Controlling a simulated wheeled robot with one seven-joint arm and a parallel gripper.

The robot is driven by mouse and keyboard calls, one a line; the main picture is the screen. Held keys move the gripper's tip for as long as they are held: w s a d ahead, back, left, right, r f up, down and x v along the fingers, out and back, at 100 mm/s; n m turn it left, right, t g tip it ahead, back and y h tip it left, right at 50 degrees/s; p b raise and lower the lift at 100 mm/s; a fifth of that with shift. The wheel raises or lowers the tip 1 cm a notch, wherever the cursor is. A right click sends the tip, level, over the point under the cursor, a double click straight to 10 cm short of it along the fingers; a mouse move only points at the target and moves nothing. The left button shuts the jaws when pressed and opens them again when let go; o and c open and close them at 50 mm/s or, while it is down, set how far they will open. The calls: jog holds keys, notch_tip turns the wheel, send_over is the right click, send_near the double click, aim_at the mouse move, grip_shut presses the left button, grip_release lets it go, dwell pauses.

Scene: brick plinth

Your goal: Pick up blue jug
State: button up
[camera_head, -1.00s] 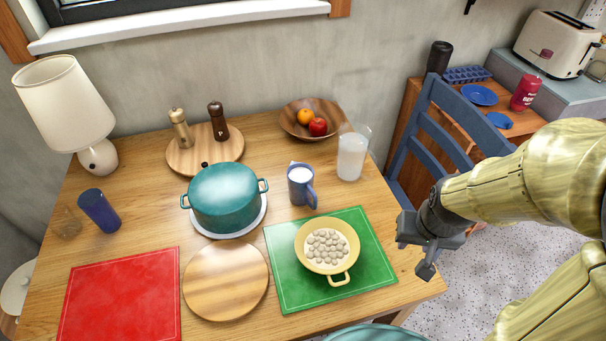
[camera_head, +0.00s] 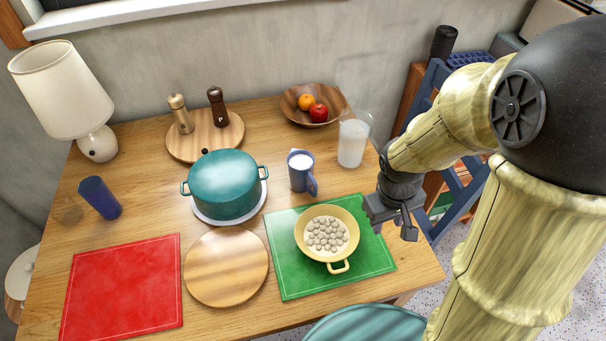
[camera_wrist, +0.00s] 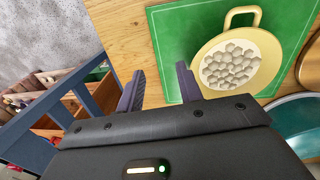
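The blue jug (camera_head: 301,172) stands upright on the wooden table, filled with something white, its handle toward the lower right. It is behind the green mat and right of the teal pot. My gripper (camera_head: 393,227) is at the table's right edge, to the right of and nearer than the jug, touching nothing that I can see. In the wrist view my gripper (camera_wrist: 160,88) has its two fingers apart with nothing between them. The jug does not show in the wrist view.
A yellow pan (camera_head: 327,234) sits on the green mat (camera_head: 290,283), between the gripper and the table's middle. A clear pitcher (camera_head: 352,142) stands right of the jug. The teal pot (camera_head: 224,184) is to its left. A blue chair (camera_head: 462,190) stands beside the table.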

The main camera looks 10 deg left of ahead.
aim_at(305, 178)
jog(key=a+n+h, duration=0.1)
jog(key=a+n, duration=0.1)
jog(key=a+f+n+h, duration=0.1)
jog(key=a+n, duration=0.1)
jog(key=w+a+f+n+h+p, duration=0.1)
jog(key=a+n, duration=0.1)
jog(key=n, duration=0.1)
jog(key=shift+w+a+f, duration=0.1)
jog(key=shift+a+f, duration=0.1)
jog(key=shift+a, duration=0.1)
jog(key=a+n+h, duration=0.1)
jog(key=a+n, duration=0.1)
jog(key=a+n+t+h, duration=0.1)
jog(key=a+n, duration=0.1)
jog(key=a+n+t+h, duration=0.1)
jog(key=a+n, duration=0.1)
jog(key=a, duration=0.1)
jog(key=shift+w+f+n+p, duration=0.3)
jog(key=shift+f+p, duration=0.05)
jog(key=shift+f, duration=0.05)
jog(key=s+a+r+n+t+h+p, duration=0.1)
jog(key=s+a+r+n+t, duration=0.1)
jog(key=a+n+t, duration=0.6)
jog(key=a+n, duration=0.1)
jog(key=a, duration=0.4)
jog(key=shift+a, duration=0.15)
jog(key=x, duration=1.2)
jog(key=shift+d+r, duration=0.15)
jog(key=shift+d, duration=0.15)
